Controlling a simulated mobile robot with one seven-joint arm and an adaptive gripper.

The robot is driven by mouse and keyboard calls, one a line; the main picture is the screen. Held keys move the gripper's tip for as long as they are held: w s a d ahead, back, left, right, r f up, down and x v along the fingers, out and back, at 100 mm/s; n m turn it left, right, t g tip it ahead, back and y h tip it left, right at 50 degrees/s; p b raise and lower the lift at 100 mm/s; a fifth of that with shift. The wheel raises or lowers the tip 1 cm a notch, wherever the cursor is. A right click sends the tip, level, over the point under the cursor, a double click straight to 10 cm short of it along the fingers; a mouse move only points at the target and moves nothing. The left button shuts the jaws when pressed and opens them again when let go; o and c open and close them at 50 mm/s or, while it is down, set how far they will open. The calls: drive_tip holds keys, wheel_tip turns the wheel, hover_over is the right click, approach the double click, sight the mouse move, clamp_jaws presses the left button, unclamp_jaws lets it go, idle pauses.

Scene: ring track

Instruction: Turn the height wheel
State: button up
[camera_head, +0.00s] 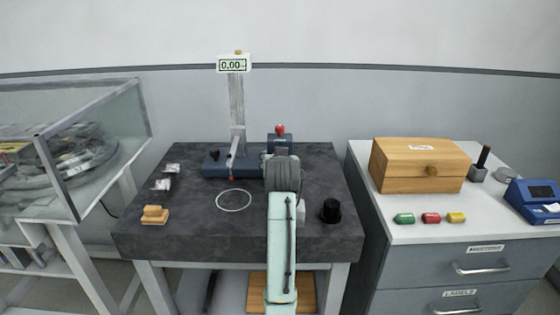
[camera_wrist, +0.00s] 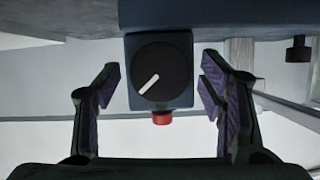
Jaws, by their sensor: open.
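The height gauge (camera_head: 237,105) stands at the back of the dark stone table, its display (camera_head: 233,64) reading 0.00. A dark blue block (camera_head: 280,141) with a red button on top is beside its base. In the wrist view, the block's face carries a round black wheel (camera_wrist: 161,70) with a white line slanting to lower left. My gripper (camera_wrist: 160,85) is open and empty. Its fingers show on either side of the wheel, with gaps and no visible contact; their depth relative to it is unclear. In the head view, my arm and gripper (camera_head: 282,162) hide the wheel.
On the stone table (camera_head: 180,230) are a white ring (camera_head: 233,201), a wooden block (camera_head: 155,215), small packets (camera_head: 162,184) and a black knob-like piece (camera_head: 331,211). A cabinet at right holds a wooden box (camera_head: 415,165). A glass case (camera_head: 95,140) stands at left.

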drive_tip(key=v, duration=1.2)
